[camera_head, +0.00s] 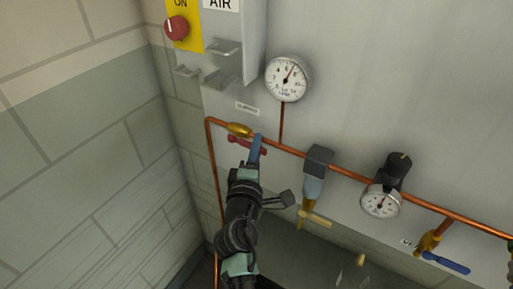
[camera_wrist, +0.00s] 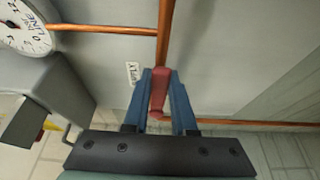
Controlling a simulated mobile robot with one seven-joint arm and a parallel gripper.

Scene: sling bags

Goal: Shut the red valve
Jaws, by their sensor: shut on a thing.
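The red valve handle (camera_head: 234,139) sits on the copper pipe (camera_head: 338,169) on the grey wall panel, beside a brass fitting (camera_head: 240,130). In the head view the handle runs roughly along the pipe's line. My gripper (camera_head: 256,142) reaches up to it, and its blue fingers cover the middle of the handle. In the wrist view the red handle (camera_wrist: 158,88) lies between the two blue fingers of my gripper (camera_wrist: 160,76), which are shut on it. The handle is roughly in line with the pipe there. The valve body is mostly hidden.
A round gauge (camera_head: 288,78) is above the pipe. To the right are a grey-blue unit with a yellow handle (camera_head: 315,217), a black regulator with a gauge (camera_head: 381,201) and a blue-handled valve (camera_head: 446,262). A block wall (camera_head: 90,170) stands close on the left.

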